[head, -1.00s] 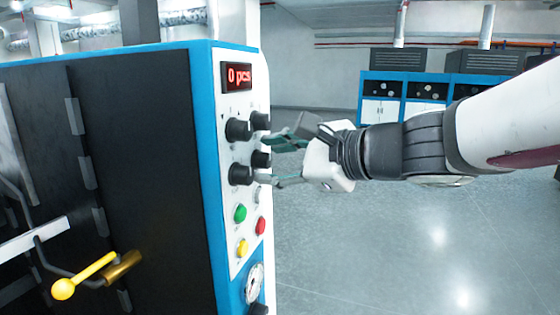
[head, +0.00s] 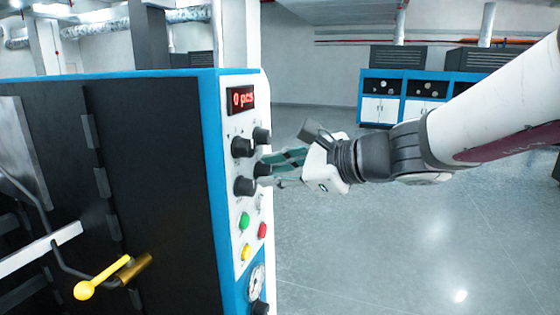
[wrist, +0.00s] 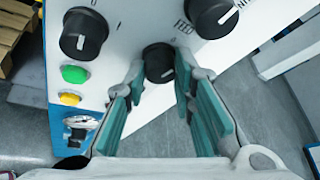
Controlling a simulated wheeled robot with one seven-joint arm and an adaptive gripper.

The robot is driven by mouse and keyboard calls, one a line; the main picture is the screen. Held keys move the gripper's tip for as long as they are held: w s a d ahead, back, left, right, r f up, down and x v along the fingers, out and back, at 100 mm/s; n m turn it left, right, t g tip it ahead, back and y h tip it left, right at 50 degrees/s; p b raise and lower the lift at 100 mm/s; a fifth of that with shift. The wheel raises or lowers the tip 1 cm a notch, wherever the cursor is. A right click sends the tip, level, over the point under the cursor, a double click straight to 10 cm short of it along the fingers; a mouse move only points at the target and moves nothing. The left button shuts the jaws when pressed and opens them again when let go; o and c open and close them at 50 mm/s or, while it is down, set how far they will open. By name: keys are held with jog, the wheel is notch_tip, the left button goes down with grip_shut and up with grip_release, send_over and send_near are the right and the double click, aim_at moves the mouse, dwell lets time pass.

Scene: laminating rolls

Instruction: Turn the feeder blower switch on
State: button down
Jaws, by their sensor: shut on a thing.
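The machine's white control panel (head: 236,122) carries several black rotary knobs. My gripper (head: 270,168) comes in from the right with its teal-padded fingers shut on the lower right black knob (head: 263,169). In the wrist view this knob (wrist: 158,64) sits between my two fingertips (wrist: 159,68). A pale pointer mark shows on its face. The printed labels are too small or cut off to tell which one names the feeder blower.
Other black knobs (head: 243,147) are close by on the panel. Below are a green button (head: 244,221), a red button (head: 262,230), a yellow button (head: 247,252) and a gauge (head: 257,282). A red display (head: 241,98) reads "0 pcs". The floor to the right is clear.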

jog(key=m+g+p, duration=0.1)
jog(key=p, duration=0.2)
jog(key=m+g+p, duration=0.1)
jog(key=m+p, duration=0.1)
jog(key=p, duration=0.1)
jog(key=shift+d+r, duration=0.1)
jog(key=shift+r, duration=0.1)
jog(key=m+g+p, duration=0.1)
jog(key=m+g+y+p, duration=0.1)
jog(key=m+p, duration=0.1)
jog(key=shift+w+f+g, duration=0.15)
jog(key=shift+w+g, duration=0.15)
jog(key=shift+g, duration=0.1)
jog(key=c, duration=1.3)
grip_release()
jog(key=shift+c, duration=0.2)
jog(key=v, duration=1.2)
jog(key=shift+w+d, duration=0.1)
